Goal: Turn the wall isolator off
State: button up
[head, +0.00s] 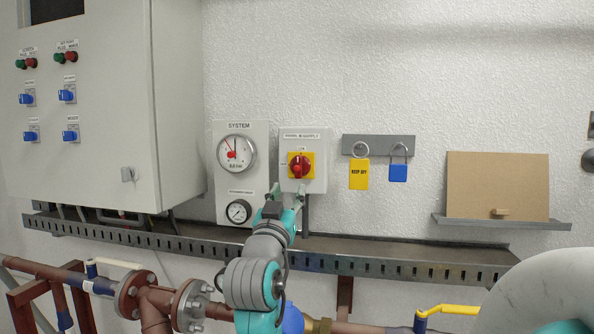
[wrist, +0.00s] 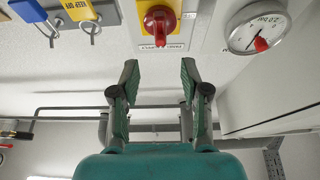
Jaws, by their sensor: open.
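The wall isolator is a grey box (head: 303,141) on the wall, with a red rotary handle (head: 300,165) on a yellow plate. The handle looks roughly upright, with a small mark above it. In the wrist view the red handle (wrist: 159,22) is at the top, its grip in line with the gap between my fingers. My gripper (head: 286,192) is just below the isolator in the head view. In the wrist view my gripper (wrist: 159,72) is open and empty, its fingertips apart from the handle.
A system gauge panel (head: 257,190) stands close left of the isolator. To the right, a yellow tag (head: 359,174) and a blue padlock (head: 398,172) hang from a grey rail. A perforated cable tray (head: 400,268) runs below. A large grey cabinet (head: 110,150) is at the left.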

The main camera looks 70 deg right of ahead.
aim_at(296, 171)
jog(key=x, duration=1)
jog(key=shift+d, duration=0.2)
grip_shut()
